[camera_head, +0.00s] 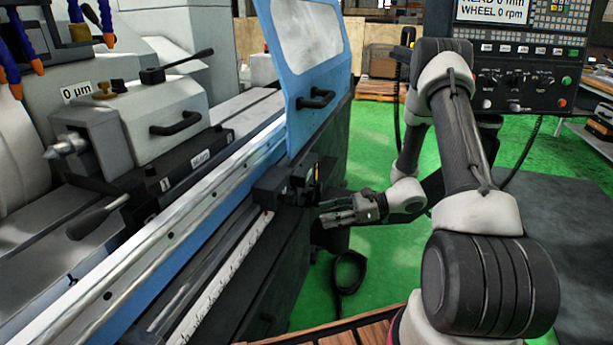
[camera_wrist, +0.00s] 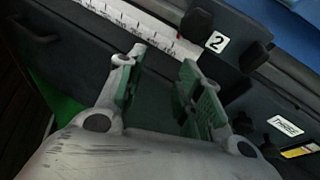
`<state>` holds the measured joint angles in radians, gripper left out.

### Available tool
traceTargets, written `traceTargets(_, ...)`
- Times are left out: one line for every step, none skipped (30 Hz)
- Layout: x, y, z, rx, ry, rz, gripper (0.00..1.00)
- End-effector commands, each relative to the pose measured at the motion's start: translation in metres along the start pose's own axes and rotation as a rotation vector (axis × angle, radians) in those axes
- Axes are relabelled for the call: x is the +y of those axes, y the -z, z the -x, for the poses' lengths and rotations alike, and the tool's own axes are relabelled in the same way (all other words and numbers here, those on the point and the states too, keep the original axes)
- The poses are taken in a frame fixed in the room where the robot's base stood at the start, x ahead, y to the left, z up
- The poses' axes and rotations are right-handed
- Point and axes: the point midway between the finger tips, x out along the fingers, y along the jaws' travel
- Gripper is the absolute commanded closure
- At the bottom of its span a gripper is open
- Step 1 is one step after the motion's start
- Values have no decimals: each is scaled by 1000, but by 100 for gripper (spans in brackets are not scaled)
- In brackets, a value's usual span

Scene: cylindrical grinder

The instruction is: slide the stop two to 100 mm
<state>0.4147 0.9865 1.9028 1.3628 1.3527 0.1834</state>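Stop two is a dark block with a white "2" label (camera_wrist: 225,38) at the upper right of the wrist view, beside the white ruled scale (camera_wrist: 140,22). A small red mark shows at the scale by the block; the exact reading is too small to tell. In the head view a dark block (camera_head: 268,188), likely stop two, sits on the rail at the far end of the scale (camera_head: 215,285). My gripper (camera_head: 328,212) is just right of it, apart from it. In the wrist view my gripper (camera_wrist: 160,68) has its fingers spread and empty, below the block.
A label reading "THREE" (camera_wrist: 285,126) is on a dark part at right in the wrist view. A blue door (camera_head: 312,65) with a black handle stands above the rail. A control panel (camera_head: 520,85) is at upper right. Green floor (camera_head: 385,265) lies beside the machine.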

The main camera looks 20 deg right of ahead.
Motion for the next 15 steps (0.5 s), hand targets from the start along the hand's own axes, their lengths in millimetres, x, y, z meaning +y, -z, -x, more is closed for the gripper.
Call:
traceTargets(-22, 3, -7, -43, 71, -36, 64)
traceTargets(-36, 0, -9, -69, 114, -48, 64)
traceTargets(-55, -6, -10, -101, 168, -59, 64)
traceTargets(-68, -13, -10, -124, 203, -60, 64)
traceTargets(-80, -19, -9, -145, 235, -61, 64)
traceTargets(-93, -26, -8, -172, 272, -68, 64)
traceTargets(-100, -30, -7, -190, 294, -73, 64)
traceTargets(-106, -34, -6, -207, 312, -79, 64)
traceTargets(-111, -39, -6, -226, 329, -89, 64)
traceTargets(-113, -42, -6, -239, 337, -98, 64)
traceTargets(-114, -45, -7, -250, 335, -106, 64)
traceTargets(-114, -46, -10, -254, 330, -112, 64)
traceTargets(-114, -47, -14, -253, 329, -114, 64)
traceTargets(-116, -48, -18, -252, 328, -114, 64)
traceTargets(-118, -49, -24, -252, 328, -114, 64)
